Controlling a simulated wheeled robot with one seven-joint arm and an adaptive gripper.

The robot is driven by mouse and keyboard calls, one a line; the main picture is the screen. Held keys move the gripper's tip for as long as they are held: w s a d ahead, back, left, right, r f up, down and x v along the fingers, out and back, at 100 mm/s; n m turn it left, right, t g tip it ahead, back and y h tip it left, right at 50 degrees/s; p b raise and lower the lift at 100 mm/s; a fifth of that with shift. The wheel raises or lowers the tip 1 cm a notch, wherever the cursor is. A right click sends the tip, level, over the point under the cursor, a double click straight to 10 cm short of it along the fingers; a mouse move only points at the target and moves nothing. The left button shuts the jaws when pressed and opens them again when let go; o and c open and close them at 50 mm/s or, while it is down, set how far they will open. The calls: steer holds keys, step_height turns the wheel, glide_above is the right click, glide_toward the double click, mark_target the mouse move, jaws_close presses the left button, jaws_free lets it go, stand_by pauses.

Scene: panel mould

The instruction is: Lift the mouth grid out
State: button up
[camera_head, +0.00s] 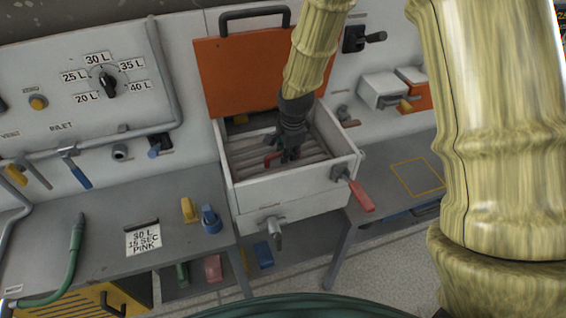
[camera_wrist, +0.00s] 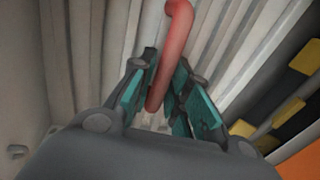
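The mouth grid (camera_head: 248,157) is a set of pale slats lying inside the white open-topped box, and its slats also fill the back of the wrist view (camera_wrist: 95,45). A red bar handle (camera_head: 273,160) stands up from it. In the wrist view the red handle (camera_wrist: 166,65) runs between the teal pads of my gripper (camera_wrist: 166,75). My gripper (camera_head: 288,157) reaches down into the box. The pads are close on either side of the handle, but whether they press on it cannot be told.
The white box (camera_head: 290,203) walls surround my gripper closely. An orange lid (camera_head: 235,70) stands raised behind it. A red-handled lever (camera_head: 361,196) juts from the right side. The left bench (camera_head: 185,240) holds yellow and blue items. The right bench has a bare yellow-outlined area (camera_head: 418,178).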

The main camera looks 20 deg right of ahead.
jaws_close()
steer(key=shift+r, duration=0.15)
step_height(320, 180, up, 14)
steer(key=p, duration=1)
stand_by(2.1)
steer(key=shift+d, duration=0.1)
stand_by(0.3)
